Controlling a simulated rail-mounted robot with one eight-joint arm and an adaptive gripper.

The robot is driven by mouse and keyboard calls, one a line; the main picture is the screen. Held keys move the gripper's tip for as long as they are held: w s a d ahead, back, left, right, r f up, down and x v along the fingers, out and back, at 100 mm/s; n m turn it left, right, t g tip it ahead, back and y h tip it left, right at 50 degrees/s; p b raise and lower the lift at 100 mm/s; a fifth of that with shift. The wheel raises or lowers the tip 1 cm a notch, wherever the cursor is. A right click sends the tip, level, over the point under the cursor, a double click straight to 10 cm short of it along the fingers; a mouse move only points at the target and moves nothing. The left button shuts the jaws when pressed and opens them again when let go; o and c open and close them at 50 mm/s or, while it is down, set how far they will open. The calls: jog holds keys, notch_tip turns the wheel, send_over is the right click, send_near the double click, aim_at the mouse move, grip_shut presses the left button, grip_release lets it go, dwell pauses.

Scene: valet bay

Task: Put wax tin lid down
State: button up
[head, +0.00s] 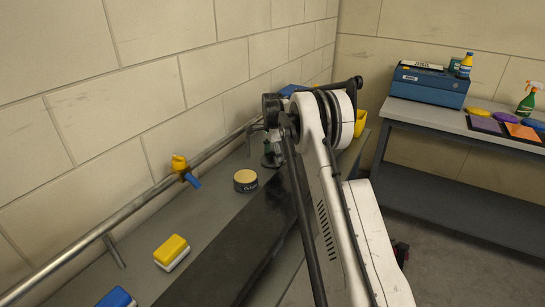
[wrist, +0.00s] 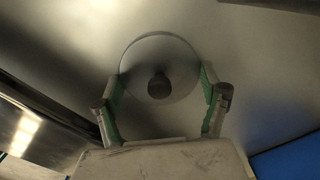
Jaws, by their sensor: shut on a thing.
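The wax tin lid (wrist: 170,56) is a round grey disc with a dark knob in its middle, in the wrist view. My gripper (wrist: 161,84) is shut on it, with one green-padded finger at each side of the rim. In the head view my gripper (head: 271,154) is small and dark above the grey bench, and the lid is hard to make out there. The open wax tin (head: 246,181), dark with pale yellow wax, stands on the bench just left of and nearer than my gripper. The gap between lid and bench cannot be judged.
The bench (head: 211,208) has a black strip along it and a rail (head: 147,195) by the wall. A yellow-and-blue nozzle (head: 184,169) sits at the rail. A yellow-and-white sponge block (head: 172,252) lies nearer. A blue case (head: 430,87) stands on the right-hand table.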

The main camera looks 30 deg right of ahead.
jog(key=shift+f, duration=0.2)
jog(key=o, duration=1)
jog(key=shift+r, duration=0.1)
